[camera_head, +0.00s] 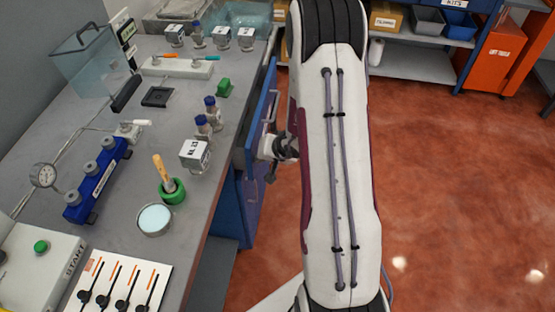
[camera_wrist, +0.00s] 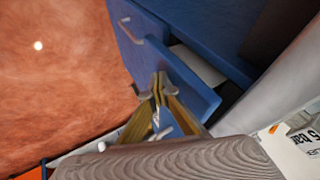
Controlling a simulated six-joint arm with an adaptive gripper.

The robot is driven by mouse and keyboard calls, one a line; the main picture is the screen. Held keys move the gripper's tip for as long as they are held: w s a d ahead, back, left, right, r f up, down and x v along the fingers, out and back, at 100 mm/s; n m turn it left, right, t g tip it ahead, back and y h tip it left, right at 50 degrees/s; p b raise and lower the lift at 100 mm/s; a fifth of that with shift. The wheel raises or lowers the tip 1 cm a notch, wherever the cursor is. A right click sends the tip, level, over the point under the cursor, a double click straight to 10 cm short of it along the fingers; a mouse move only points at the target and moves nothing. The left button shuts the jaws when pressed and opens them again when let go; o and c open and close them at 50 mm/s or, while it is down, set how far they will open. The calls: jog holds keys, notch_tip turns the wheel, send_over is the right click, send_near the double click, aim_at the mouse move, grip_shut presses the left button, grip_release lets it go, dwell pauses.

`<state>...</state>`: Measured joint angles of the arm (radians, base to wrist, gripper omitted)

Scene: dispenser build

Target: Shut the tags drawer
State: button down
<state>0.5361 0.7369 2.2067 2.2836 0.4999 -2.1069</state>
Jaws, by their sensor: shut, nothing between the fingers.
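A blue drawer front (camera_head: 262,112) stands out from the bench's front side in the head view. In the wrist view the same blue front (camera_wrist: 192,88) stands apart from the blue cabinet, with a gap behind it that shows a pale interior (camera_wrist: 197,64). No tags label is readable on it. My gripper (camera_head: 270,150) is at the outer face of this front, its fingers shut and empty. In the wrist view the fingertips (camera_wrist: 161,90) are close against the front's face; I cannot tell whether they touch. My arm hides part of the area to the right.
Red floor (camera_head: 450,180) is clear at right.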

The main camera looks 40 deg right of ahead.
jog(key=shift+w+a, duration=1.7)
jog(key=s+d+r, duration=0.3)
jog(key=s+r, duration=0.5)
jog(key=s, duration=0.1)
jog(key=shift+d, duration=0.35)
dwell(0.5)
